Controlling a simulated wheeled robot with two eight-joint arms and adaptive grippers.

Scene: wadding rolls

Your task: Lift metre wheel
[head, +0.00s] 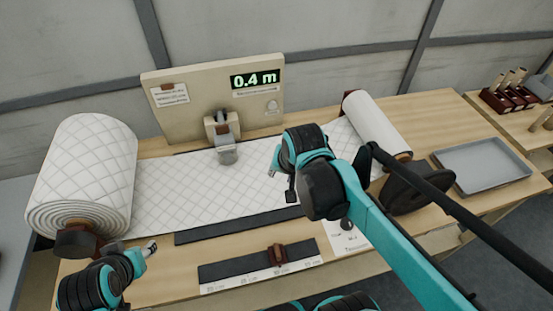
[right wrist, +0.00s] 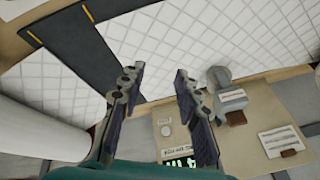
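The metre wheel (head: 227,154) is a grey wheel on a hinged arm at the front of the beige panel (head: 190,113). It appears to rest on the white quilted wadding (head: 185,195); the display (head: 255,79) reads 0.4 m. My right gripper (head: 281,182) is over the wadding, to the right of the wheel and apart from it. In the right wrist view its fingers (right wrist: 157,78) are spread and empty, with the wheel (right wrist: 219,77) beyond the right finger. My left gripper (head: 137,248) is at the front left near the big roll; its finger gap is unclear.
A large wadding roll (head: 88,170) stands at the left and a smaller roll (head: 375,125) at the right. A dark strip with a brown slider (head: 276,256) lies in front. A grey tray (head: 482,164) is at the right. My right arm covers part of the right side.

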